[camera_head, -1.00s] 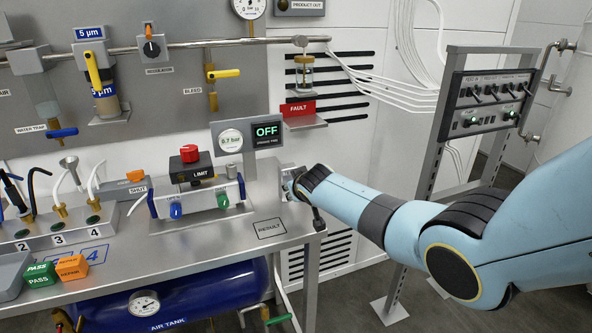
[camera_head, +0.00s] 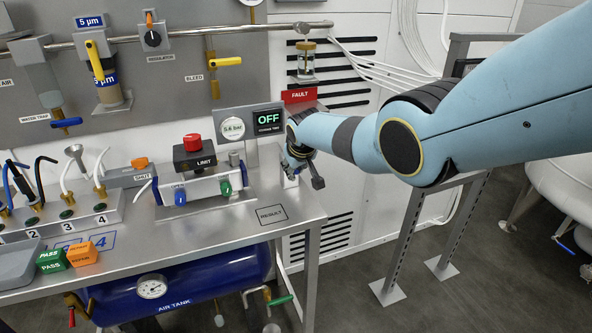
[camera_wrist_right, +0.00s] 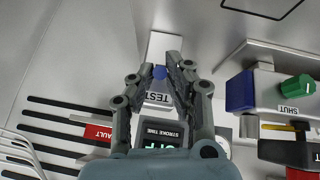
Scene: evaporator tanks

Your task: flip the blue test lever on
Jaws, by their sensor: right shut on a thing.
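The blue test lever (camera_wrist_right: 160,72) shows in the right wrist view as a small blue tip on a pale plate, beside the TEST label (camera_wrist_right: 158,97). My right gripper (camera_wrist_right: 163,70) has its fingertips closed around that blue tip. In the head view my right gripper (camera_head: 291,168) is at the right end of the bench, beside the display, and hides the lever. The display (camera_head: 268,121) reads OFF. My left gripper is not in view.
A valve block with blue and green knobs (camera_head: 225,188) and the LIMIT box with a red button (camera_head: 193,142) stand left of the gripper. The red FAULT sign (camera_head: 299,96) is above it. The bench top around the RESULT square (camera_head: 272,215) is clear.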

